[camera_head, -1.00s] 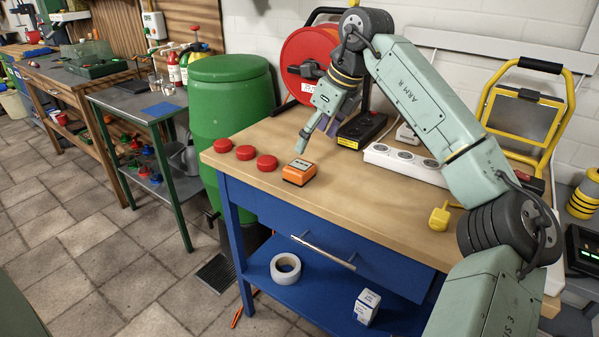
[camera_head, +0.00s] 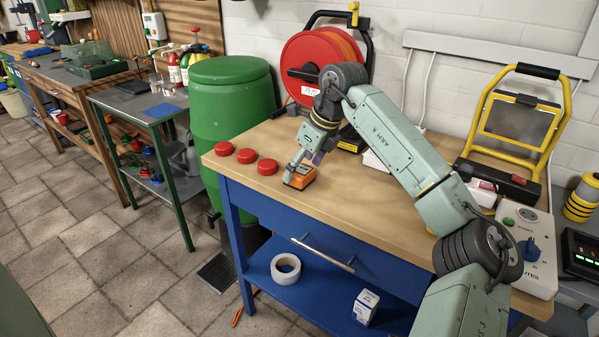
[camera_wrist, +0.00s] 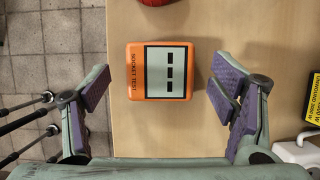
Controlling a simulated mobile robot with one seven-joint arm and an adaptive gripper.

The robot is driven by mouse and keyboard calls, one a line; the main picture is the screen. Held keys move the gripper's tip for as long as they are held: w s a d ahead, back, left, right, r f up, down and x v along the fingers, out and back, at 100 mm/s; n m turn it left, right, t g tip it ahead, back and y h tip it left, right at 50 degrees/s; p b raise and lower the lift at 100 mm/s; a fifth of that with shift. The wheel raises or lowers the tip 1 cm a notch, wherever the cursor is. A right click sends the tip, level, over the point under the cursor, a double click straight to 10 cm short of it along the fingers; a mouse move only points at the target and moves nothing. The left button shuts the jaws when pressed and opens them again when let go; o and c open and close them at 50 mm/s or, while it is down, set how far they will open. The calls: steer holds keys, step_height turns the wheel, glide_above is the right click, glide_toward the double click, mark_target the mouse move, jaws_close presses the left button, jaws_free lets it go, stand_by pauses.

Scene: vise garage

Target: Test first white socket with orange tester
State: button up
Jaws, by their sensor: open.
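The orange socket tester (camera_head: 300,181) lies near the front edge of the wooden workbench (camera_head: 345,205). In the wrist view the tester (camera_wrist: 134,62) shows its dark-framed display with three black bars and the words SOCKET TEST. My gripper (camera_wrist: 160,88) is open, with its purple-padded fingers to the left and right of the tester, slightly nearer the bottom of the picture; visible gaps separate them from it. In the head view my gripper (camera_head: 297,168) is down at the tester and partly covers it. The white socket strip (camera_head: 374,159) is mostly hidden behind my arm; its sockets do not show.
Several red round caps (camera_head: 245,156) lie left of the tester. A red cable reel (camera_head: 312,68) stands behind. A yellow work lamp (camera_head: 516,115) and a white box with a blue dial (camera_head: 528,248) are at the right. The bench between the caps and front edge is clear.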

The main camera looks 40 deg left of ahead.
steer(key=shift+x, duration=0.95)
steer(key=shift+c, duration=0.4)
steer(key=c, duration=1.1)
